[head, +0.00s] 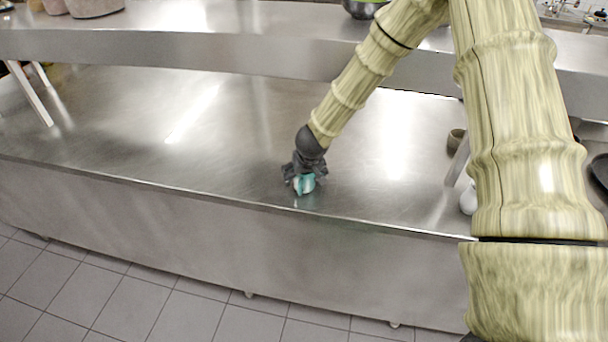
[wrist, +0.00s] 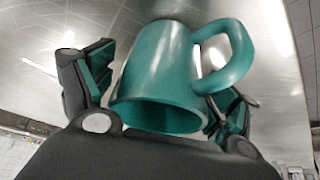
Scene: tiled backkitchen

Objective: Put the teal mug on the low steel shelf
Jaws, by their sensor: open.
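The teal mug (head: 306,184) is on the low steel shelf (head: 240,140), near its front edge. My gripper (head: 303,178) is at the mug and hides much of it in the head view. In the wrist view the mug (wrist: 160,75) is between the two fingers of my gripper (wrist: 160,100), with its handle to the right and its opening toward the camera. The fingers are open, with a gap on the left side; the right finger is close to the mug under the handle, and I cannot tell whether it touches.
An upper steel shelf (head: 180,52) runs along the back above the low one. A brown cup (head: 456,139) and a white item (head: 468,200) are at the right, partly behind my arm. The low shelf is clear to the left of the mug.

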